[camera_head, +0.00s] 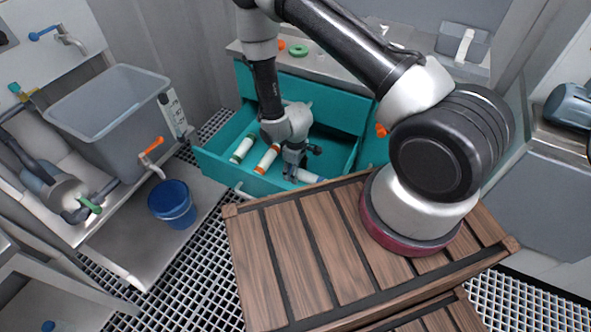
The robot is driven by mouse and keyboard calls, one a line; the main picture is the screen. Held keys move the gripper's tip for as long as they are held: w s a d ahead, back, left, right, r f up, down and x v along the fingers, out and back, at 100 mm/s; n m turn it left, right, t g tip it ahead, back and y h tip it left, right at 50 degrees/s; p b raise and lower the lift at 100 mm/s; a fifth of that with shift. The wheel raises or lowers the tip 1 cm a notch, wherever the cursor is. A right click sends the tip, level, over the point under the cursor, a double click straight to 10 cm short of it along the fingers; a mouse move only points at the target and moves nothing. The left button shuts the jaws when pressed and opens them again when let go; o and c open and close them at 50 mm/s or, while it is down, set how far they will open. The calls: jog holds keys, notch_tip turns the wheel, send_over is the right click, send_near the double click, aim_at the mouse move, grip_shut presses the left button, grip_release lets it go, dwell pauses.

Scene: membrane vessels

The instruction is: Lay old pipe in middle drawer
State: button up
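The teal drawer (222,167) is pulled open below the counter. Several short pipes lie inside it: a white one with a green end (241,150), a white one with orange ends (267,158) and a pale one with a blue end (311,177). I cannot tell which is the old pipe. My gripper (291,177) points down into the drawer, at the left end of the blue-ended pipe. Its fingers are small and dark, and partly hide that end. Whether they are closed on it does not show.
The wooden slatted top (285,255) of my base lies in front of the drawer. A grey tank (110,115) and a blue bucket (172,203) stand at left. A green ring (299,50) lies on the counter (335,68) behind. Grated floor shows between bucket and base.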

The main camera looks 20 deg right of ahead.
jog(key=d+r+m+t, duration=0.1)
jog(key=d+r, duration=0.2)
jog(key=r, duration=1.1)
jog(key=d+r+m, duration=0.2)
jog(key=r, duration=1.2)
jog(key=d+r+m+t, duration=0.1)
jog(key=d+r, duration=0.2)
jog(key=r, duration=1.1)
jog(key=s+d+r+m+t, duration=0.1)
jog(key=s+d+r+m, duration=0.1)
jog(key=s+d+r, duration=0.2)
jog(key=s+d+r+m+t, duration=0.1)
jog(key=s+d+r+m, duration=0.2)
jog(key=s+r, duration=0.8)
jog(key=s+d, duration=0.1)
jog(key=s, duration=0.2)
jog(key=shift+s+d, duration=0.2)
jog(key=shift+s, duration=0.1)
